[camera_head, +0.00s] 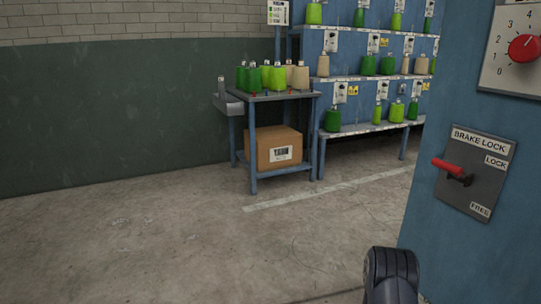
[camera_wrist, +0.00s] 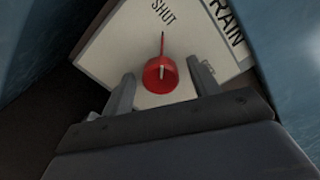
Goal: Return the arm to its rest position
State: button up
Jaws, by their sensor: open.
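My gripper (camera_wrist: 165,80) shows in the wrist view with its two fingers apart. A round red knob (camera_wrist: 160,76) with a thin pointer stands between and beyond the fingertips, on a tilted white plate (camera_wrist: 118,48) lettered "SHUT" and what reads as "RAIN", partly cut off. I cannot tell whether the fingers touch the knob. In the head view, a dark part of my arm (camera_head: 391,275) shows at the bottom right, and the gripper itself is out of sight there.
A blue cabinet (camera_head: 415,215) fills the right side, with a red-handled brake lock lever (camera_head: 450,166) and a red dial (camera_head: 524,48). The floor at left is clear.

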jog(key=p+v, duration=0.3)
jog(key=v, duration=0.7)
jog(key=b+x, duration=0.4)
jog(key=x, duration=0.7)
jog(key=shift+d+f, duration=0.1)
jog(key=shift+d, duration=0.3)
jog(key=shift+a+m, duration=0.3)
jog(key=shift+m, duration=0.6)
jog(key=m+b, duration=0.2)
jog(key=m, duration=0.2)
jog(key=shift+m, duration=0.4)
jog(key=m+b, duration=0.1)
jog(key=m, duration=0.3)
jog(key=m+b, duration=0.1)
jog(key=m, duration=0.3)
jog(key=shift+p+v, duration=0.95)
jog(key=shift+v, duration=2.05)
